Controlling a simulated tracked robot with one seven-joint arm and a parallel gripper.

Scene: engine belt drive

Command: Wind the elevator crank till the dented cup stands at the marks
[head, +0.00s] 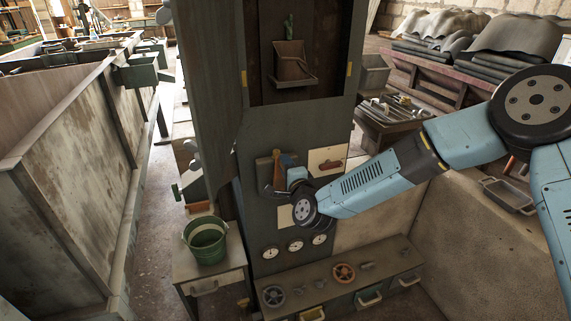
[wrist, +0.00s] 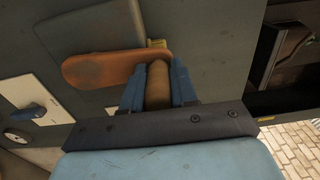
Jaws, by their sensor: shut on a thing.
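The elevator tower (head: 296,220) stands in the middle of the head view. A grey-brown cup (head: 290,62) with a creased front hangs in its open shaft. Yellow marks flank the shaft, one on the left post (head: 244,78) and one on the right post (head: 349,69). The cup's lower part is about level with them. The crank, with an orange-brown arm (wrist: 98,68) and a wooden handle (wrist: 158,88), is on the panel below. My gripper (wrist: 157,78) is shut on the handle, a blue finger on each side. In the head view my gripper (head: 283,170) partly hides the crank.
Round gauges (head: 295,245) and a plate with a red lever (head: 328,163) are on the panel. A bench (head: 335,285) with handwheels lies below. A green bucket (head: 206,240) stands on a small table at left.

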